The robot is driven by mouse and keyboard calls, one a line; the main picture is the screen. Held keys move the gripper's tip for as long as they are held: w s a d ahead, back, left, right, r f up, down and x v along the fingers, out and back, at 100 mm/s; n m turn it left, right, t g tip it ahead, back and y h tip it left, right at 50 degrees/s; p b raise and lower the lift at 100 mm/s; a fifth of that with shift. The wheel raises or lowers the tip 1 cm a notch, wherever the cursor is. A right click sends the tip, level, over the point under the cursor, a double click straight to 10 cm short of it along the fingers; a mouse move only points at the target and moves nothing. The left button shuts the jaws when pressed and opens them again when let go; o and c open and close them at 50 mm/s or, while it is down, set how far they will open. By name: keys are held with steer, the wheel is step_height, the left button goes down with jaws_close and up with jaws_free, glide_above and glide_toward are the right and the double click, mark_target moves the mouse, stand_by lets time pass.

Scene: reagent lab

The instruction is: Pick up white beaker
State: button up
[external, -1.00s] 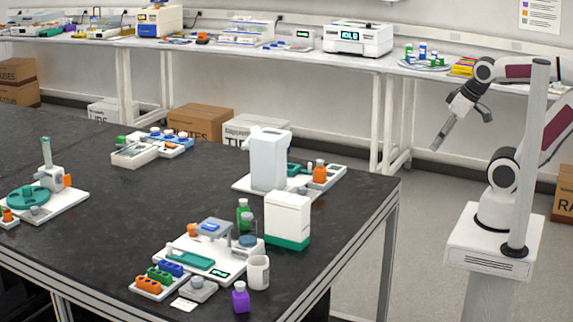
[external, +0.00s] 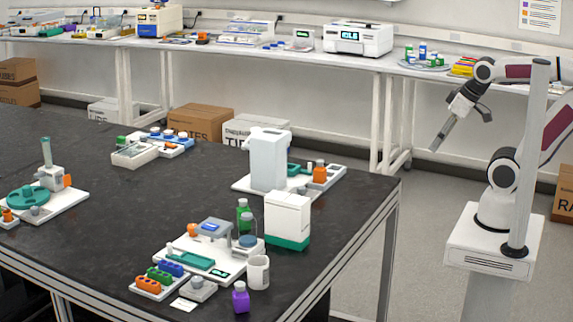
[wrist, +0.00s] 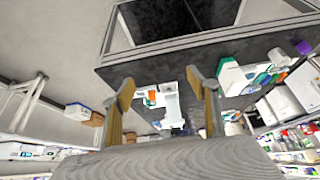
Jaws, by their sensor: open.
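The white beaker (external: 258,273) stands upright on the dark table (external: 95,235) near its front edge. It is just right of a white base plate with a grey instrument, and a purple bottle (external: 240,298) is close in front of it. My gripper (external: 437,147) hangs off the right side of the table, above the floor and far from the beaker. In the wrist view my gripper (wrist: 160,82) shows two fingers spread apart with nothing between them.
A tall white instrument (external: 268,160) is farther back. Tube racks (external: 158,280) lie to the left. The table's middle left is clear.

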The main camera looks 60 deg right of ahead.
steer(key=w+a+r+n+t+y, duration=0.1)
steer(key=w+a, duration=0.5)
steer(key=w, duration=0.3)
steer(key=w+a+n+t+y, duration=0.1)
steer(key=w+a+t+y, duration=0.1)
steer(key=w+a, duration=0.55)
steer(key=w+a+f+n+t+y, duration=0.15)
steer(key=w+a+f, duration=0.25)
steer(key=w+a, duration=0.95)
steer(key=w+a+f+t+y, duration=0.1)
steer(key=w+a+f+t, duration=0.1)
steer(key=a+f, duration=0.45)
steer(key=s+a+f+t+y, duration=0.1)
steer(key=s+a+f, duration=0.1)
steer(key=a+f, duration=0.3)
steer(key=s+a+f+n+t, duration=0.1)
steer(key=s+a+f, duration=0.1)
steer(key=a+f, duration=0.2)
steer(key=s+a+f+n+t+y, duration=0.1)
steer(key=s+a+f, duration=0.1)
steer(key=a+f, duration=0.3)
steer(key=shift+s+a+f+t+y, duration=0.1)
steer(key=shift+a+f+t+y, duration=0.1)
steer(key=shift+a, duration=0.6)
steer(key=shift+s+a+f+t+y, duration=0.1)
steer(key=shift+a+y, duration=0.05)
steer(key=shift+a, duration=0.6)
steer(key=shift+s+f, duration=0.4)
steer(key=shift+f, duration=0.05)
